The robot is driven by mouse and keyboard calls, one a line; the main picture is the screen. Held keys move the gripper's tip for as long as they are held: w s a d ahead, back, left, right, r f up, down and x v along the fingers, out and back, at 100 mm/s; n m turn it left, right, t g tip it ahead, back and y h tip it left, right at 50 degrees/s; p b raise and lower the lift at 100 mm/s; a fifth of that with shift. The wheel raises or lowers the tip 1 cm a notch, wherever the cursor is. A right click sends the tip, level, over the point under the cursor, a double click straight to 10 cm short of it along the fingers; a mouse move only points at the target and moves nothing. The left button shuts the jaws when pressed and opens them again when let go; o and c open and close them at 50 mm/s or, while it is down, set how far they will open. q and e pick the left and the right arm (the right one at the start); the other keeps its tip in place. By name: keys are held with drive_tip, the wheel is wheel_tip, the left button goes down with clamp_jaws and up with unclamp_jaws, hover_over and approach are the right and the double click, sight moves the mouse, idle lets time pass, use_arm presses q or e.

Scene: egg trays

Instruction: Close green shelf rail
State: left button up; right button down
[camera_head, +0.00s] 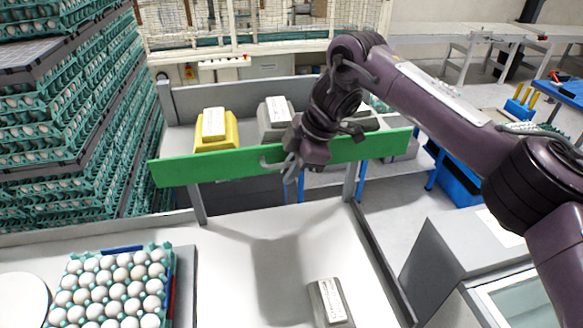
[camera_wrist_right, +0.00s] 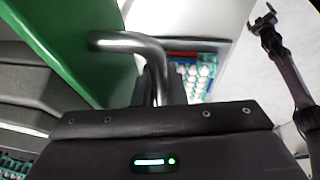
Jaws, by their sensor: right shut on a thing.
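The green shelf rail (camera_head: 215,165) is a long flat bar crossing the front of the shelf in the head view, its right end a little higher. Its bent metal handle (camera_head: 268,163) sits near the bar's middle. My right gripper (camera_head: 290,163) is at the rail's front, shut on the handle. In the right wrist view, the handle (camera_wrist_right: 130,42) comes out of the green rail (camera_wrist_right: 75,45) and runs down between my fingers, whose tips are partly hidden. My left gripper (camera_wrist_right: 262,18) shows small in the right wrist view, empty, its fingers apart.
Behind the rail stand a yellow scale (camera_head: 215,135) and grey scales (camera_head: 275,118). A grey device (camera_head: 330,303) and an egg tray (camera_head: 165,248) lie on the white table (camera_head: 230,285). Tall egg tray stacks (camera_head: 75,150) stand left. The table's middle is clear.

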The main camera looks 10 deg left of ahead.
drive_tip(key=c, duration=1.8)
unclamp_jaws()
drive_tip(key=shift+o, duration=0.2)
drive_tip(key=shift+w, duration=0.1)
drive_tip(key=b+v, duration=0.1)
drive_tip(key=v, duration=0.6)
drive_tip(key=shift+r, duration=0.3)
drive_tip(key=shift+d, duration=0.2)
